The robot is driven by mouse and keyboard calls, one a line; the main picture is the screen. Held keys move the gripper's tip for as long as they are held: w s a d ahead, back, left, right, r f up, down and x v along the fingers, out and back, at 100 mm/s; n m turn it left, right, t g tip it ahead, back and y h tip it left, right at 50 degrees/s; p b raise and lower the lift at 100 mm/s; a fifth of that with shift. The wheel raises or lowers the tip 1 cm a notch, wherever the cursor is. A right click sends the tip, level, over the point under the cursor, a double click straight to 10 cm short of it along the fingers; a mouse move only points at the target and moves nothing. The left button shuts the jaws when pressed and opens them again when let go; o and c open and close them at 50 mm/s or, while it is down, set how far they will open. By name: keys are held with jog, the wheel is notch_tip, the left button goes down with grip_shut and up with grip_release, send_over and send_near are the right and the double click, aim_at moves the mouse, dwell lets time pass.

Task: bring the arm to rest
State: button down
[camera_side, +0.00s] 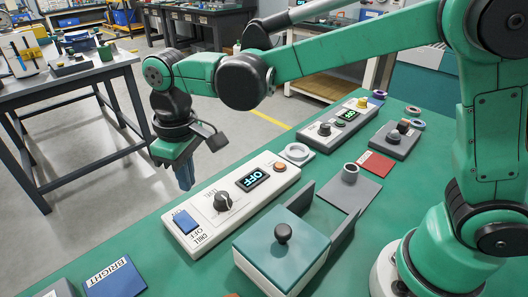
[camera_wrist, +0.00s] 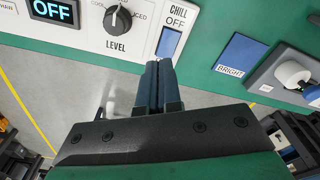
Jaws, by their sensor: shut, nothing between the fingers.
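My gripper (camera_side: 185,174) is shut and empty. In the side view it hangs, fingers down, past the far edge of the green bench, left of the white control panel (camera_side: 262,211). In the wrist view its two blue fingers (camera_wrist: 158,68) are together, pointing towards the panel (camera_wrist: 92,15). The panel carries a display (camera_side: 252,180) reading OFF, a black LEVEL knob (camera_side: 223,201) and a blue switch (camera_side: 186,222) marked CHILL OFF. The fingers appear clear of the panel.
A teal-lidded box (camera_side: 310,245) with a black knob stands in front of the panel. A blue BRIGHT plate (camera_side: 115,280) lies at the lower left. Open floor lies beyond the bench.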

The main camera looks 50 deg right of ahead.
jog(key=s+d+r+m+t, duration=0.1)
jog(key=s+d+m+t, duration=0.1)
jog(key=d, duration=0.6)
jog(key=s+d+r+m+t, duration=0.1)
jog(key=s+d+m+t, duration=0.2)
jog(key=s+d, duration=0.3)
jog(key=shift+s+d+r+m+t, duration=0.2)
jog(key=shift+d+m+t, duration=0.1)
jog(key=shift+d+t, duration=0.65)
jog(key=c, duration=1.5)
grip_release()
jog(key=shift+d, duration=0.1)
